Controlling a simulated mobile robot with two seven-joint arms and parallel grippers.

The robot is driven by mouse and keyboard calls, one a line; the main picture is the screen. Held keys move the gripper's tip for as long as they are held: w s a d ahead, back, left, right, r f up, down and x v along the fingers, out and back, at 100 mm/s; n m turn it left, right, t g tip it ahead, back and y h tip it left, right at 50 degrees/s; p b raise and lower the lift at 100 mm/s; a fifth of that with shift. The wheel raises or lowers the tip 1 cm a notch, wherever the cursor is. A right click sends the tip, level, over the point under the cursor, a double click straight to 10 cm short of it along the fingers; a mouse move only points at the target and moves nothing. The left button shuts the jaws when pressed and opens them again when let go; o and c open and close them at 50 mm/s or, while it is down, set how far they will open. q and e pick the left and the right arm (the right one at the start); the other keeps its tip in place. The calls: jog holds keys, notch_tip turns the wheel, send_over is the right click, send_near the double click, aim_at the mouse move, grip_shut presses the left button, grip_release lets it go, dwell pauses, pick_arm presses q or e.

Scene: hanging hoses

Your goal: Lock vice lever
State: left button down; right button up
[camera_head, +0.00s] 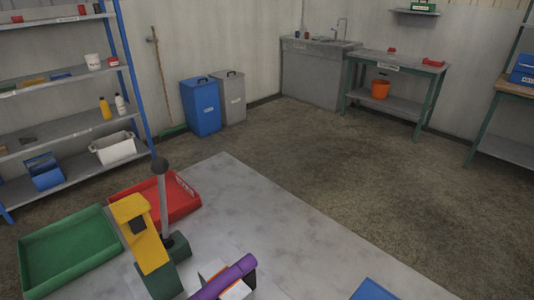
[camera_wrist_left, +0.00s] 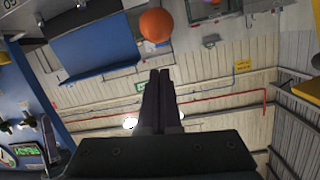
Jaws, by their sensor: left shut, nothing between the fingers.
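A grey lever rod (camera_head: 163,205) with a dark ball knob (camera_head: 159,165) stands nearly upright on the table in the head view. It rises from a dark green base (camera_head: 178,246). A purple cylinder (camera_head: 225,279) lies across a white and orange part at the bottom edge, partly cut off. My left gripper (camera_wrist_left: 160,73) shows only in the left wrist view, shut and empty, with no lever near its fingertips. My right gripper is not seen.
A green tray (camera_head: 66,284) and a red tray (camera_head: 185,207) lie at the left of the grey table (camera_head: 290,240). A blue object (camera_head: 373,290) shows at the bottom edge. The table right of the lever is mostly bare. A round orange object (camera_wrist_left: 156,25) appears beyond my left fingers.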

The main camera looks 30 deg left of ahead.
pick_arm(q)
jog(key=f+b+v, duration=0.2)
jog(key=b+v, duration=0.1)
jog(key=v, duration=0.6)
jog(key=shift+s+r, duration=0.3)
jog(key=shift+s, duration=0.2)
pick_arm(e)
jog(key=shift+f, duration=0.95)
